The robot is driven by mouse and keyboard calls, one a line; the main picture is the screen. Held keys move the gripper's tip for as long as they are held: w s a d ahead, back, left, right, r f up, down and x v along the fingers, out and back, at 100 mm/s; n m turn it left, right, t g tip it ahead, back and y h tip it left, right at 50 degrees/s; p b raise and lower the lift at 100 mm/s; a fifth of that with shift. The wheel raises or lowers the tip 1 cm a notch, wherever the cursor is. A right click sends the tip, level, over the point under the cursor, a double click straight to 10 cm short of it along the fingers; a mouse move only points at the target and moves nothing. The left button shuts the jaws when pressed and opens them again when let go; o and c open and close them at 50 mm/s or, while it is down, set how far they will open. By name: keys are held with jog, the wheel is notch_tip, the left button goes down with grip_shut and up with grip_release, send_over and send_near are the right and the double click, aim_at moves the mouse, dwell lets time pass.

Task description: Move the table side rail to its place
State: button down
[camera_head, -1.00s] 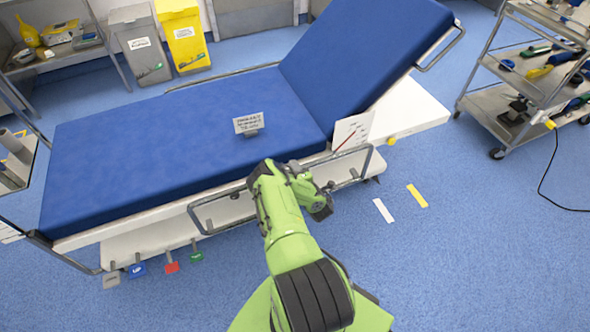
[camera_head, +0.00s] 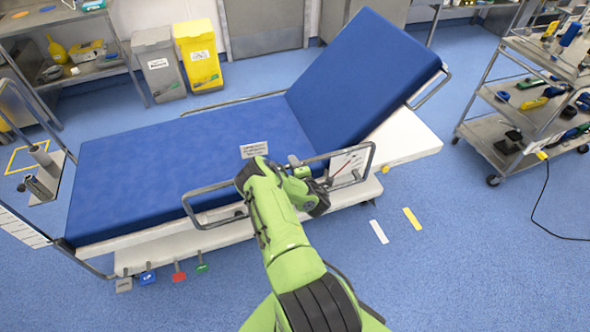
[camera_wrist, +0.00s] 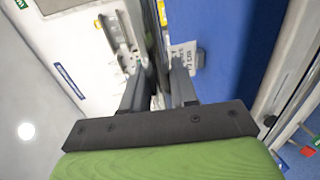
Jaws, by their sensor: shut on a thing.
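The near side rail (camera_head: 215,187) is a grey metal tube frame along the long near side of the blue operating table (camera_head: 180,148). Its top bar stands about level with the mattress edge. Its right end loop (camera_head: 371,156) rises beside the lower end of the tilted backrest. My gripper (camera_wrist: 158,80) is shut on the rail, around the middle of its top bar. In the head view my green arm hides the rail's middle and most of the grip. In the wrist view the dark bar runs between the two fingers, with the blue mattress (camera_wrist: 222,50) to the right.
A small sign (camera_head: 254,150) stands on the mattress near the grip. Coloured pedals (camera_head: 179,276) stick out below the table's near side. A trolley (camera_head: 490,150) stands at right. White and yellow strips (camera_head: 412,218) mark open floor at lower right.

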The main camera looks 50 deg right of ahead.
notch_tip(320, 180, up, 5)
jog(key=shift+f+p, duration=0.1)
jog(key=shift+p, duration=1.15)
jog(key=shift+w+d, duration=0.1)
jog(key=shift+w, duration=0.05)
jog(key=c, duration=1)
grip_release()
jog(key=shift+r, duration=0.2)
jog(key=shift+s+f, duration=0.1)
jog(key=shift+s, duration=0.25)
jog(key=p+v, duration=1.3)
jog(key=v, duration=0.2)
jog(key=shift+r+p, duration=0.2)
jog(key=shift+p, duration=0.15)
jog(key=shift+s+f, duration=0.1)
